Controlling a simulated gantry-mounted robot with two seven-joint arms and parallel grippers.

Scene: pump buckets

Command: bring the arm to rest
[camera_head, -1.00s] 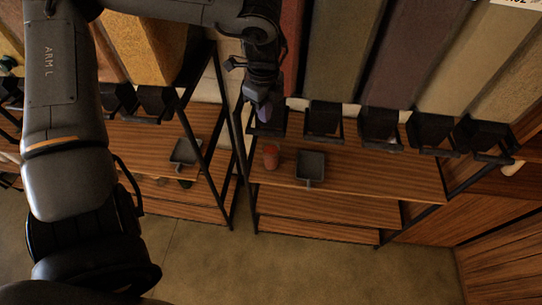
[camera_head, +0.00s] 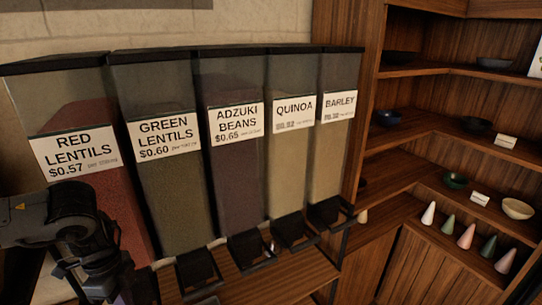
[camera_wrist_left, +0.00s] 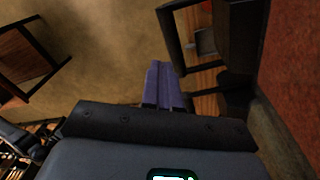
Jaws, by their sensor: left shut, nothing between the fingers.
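My left arm comes in at the lower left of the head view, in front of the red lentils dispenser (camera_head: 105,195). Its gripper (camera_head: 122,296) is at the bottom edge there, mostly cut off. In the left wrist view the two purple fingers of the left gripper (camera_wrist_left: 163,85) lie together, with nothing between them. They point down past the black spout frame (camera_wrist_left: 172,38) of a dispenser and appear apart from it. My right gripper is in neither view.
Dispensers of green lentils (camera_head: 165,190), adzuki beans (camera_head: 232,180), quinoa (camera_head: 285,165) and barley (camera_head: 328,150) stand in a row. Black spouts (camera_head: 252,248) stick out below them. Wooden shelves (camera_head: 425,130) with bowls and several coloured cones are at the right. Open floor (camera_wrist_left: 110,50) shows in the wrist view.

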